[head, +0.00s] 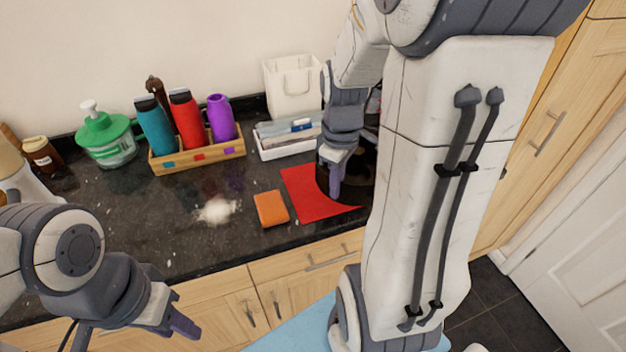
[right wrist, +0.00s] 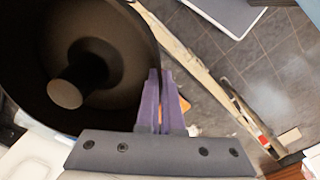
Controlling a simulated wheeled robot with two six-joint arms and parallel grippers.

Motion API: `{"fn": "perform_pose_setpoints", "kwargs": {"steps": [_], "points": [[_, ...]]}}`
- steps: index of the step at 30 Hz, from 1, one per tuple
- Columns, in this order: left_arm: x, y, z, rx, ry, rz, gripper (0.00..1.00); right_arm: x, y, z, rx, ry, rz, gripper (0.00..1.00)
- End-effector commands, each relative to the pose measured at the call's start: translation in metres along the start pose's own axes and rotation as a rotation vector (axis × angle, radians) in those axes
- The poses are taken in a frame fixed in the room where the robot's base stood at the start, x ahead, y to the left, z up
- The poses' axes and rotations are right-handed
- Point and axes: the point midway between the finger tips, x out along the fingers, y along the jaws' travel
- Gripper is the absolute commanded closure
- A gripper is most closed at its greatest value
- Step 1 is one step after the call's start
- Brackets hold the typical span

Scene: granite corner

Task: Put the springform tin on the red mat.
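The springform tin (right wrist: 105,22) is dark, round and has a central tube. In the head view the tin (head: 362,170) stands over the right part of the red mat (head: 305,195), partly hidden by my right arm. I cannot tell whether it rests or hangs just above. My right gripper (head: 336,188) is at the tin's near-left wall. In the right wrist view its purple fingers (right wrist: 161,85) are close together on the tin's rim. My left gripper (head: 178,322) is at the lower left, in front of the counter, away from the tin; its finger gap is not clear.
An orange sponge (head: 271,208) lies left of the mat, and a pale powdery patch (head: 217,210) further left. Behind stand a wooden bottle box (head: 200,156), a white tray (head: 285,148) and a green soap dispenser (head: 106,140). The counter's front edge is close to the mat.

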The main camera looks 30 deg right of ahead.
Motion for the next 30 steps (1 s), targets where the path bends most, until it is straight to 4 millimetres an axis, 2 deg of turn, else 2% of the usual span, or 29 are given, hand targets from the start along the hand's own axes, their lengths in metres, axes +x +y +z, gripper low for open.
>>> {"fn": "perform_pose_setpoints", "kwargs": {"steps": [6, 13, 17, 24, 30], "points": [[-0.009, 0.001, 0.0, 0.0, 0.0, 0.0, 0.62, 0.028, 0.02, -0.044, -0.002, -0.003, -0.002, 1.0], [-0.015, 0.001, -0.001, 0.0, 0.0, 0.0, 0.62, 0.048, 0.035, -0.075, -0.001, 0.001, 0.001, 1.0], [-0.016, 0.001, -0.001, 0.0, 0.0, 0.0, 0.62, 0.054, 0.037, -0.081, -0.002, 0.001, 0.001, 1.0], [-0.022, 0.002, -0.001, 0.0, 0.0, 0.0, 0.62, 0.086, 0.036, -0.08, -0.001, -0.001, -0.001, 1.0], [-0.021, 0.002, -0.001, 0.0, 0.0, 0.0, 0.62, 0.092, 0.037, -0.081, -0.001, 0.002, 0.003, 1.0]]}}
